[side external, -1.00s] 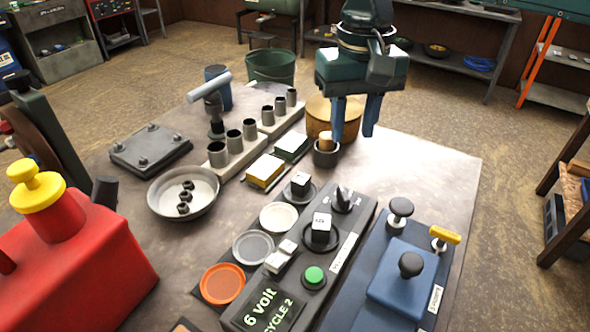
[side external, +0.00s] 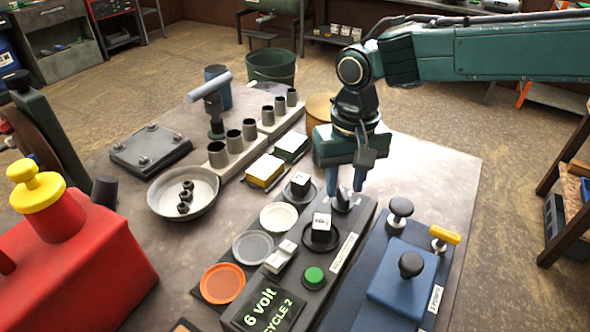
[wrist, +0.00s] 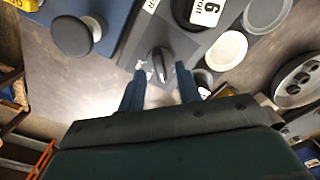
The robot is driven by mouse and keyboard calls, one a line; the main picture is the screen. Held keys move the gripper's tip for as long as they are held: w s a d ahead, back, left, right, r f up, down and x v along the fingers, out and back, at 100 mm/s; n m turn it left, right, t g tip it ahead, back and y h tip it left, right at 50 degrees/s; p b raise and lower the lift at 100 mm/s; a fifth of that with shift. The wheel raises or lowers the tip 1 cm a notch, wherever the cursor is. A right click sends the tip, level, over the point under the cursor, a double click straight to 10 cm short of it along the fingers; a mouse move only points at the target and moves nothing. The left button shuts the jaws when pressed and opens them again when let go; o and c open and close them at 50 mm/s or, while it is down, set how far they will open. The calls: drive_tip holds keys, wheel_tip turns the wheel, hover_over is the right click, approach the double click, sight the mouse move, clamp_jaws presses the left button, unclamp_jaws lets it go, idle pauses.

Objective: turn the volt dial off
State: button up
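The volt dial (side external: 343,201), seemingly the black pointer knob, sits at the far end of the grey charger panel (side external: 322,262). A lit display (side external: 266,308) at the near end reads "6 volt" and "CYCLE 2". My gripper (side external: 346,189) points down over the knob, fingers open, with one fingertip on either side of it. In the wrist view the dial (wrist: 160,63) shows between the two blue fingertips of my gripper (wrist: 160,70), with a gap at each side. The knob's ridge points roughly along the panel's length; its markings are too small to read.
On the panel stand a white-topped cube (side external: 321,222) and a green button (side external: 314,275). A blue unit (side external: 402,285) with black knobs and a yellow handle (side external: 445,236) stands close to the right. Coloured dishes, such as an orange one (side external: 222,284), lie left.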

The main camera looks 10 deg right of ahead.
drive_tip(key=shift+f, duration=1.1)
clamp_jaws()
drive_tip(key=shift+n, duration=0.3)
drive_tip(key=n, duration=0.4)
drive_tip(key=shift+n, duration=2.2)
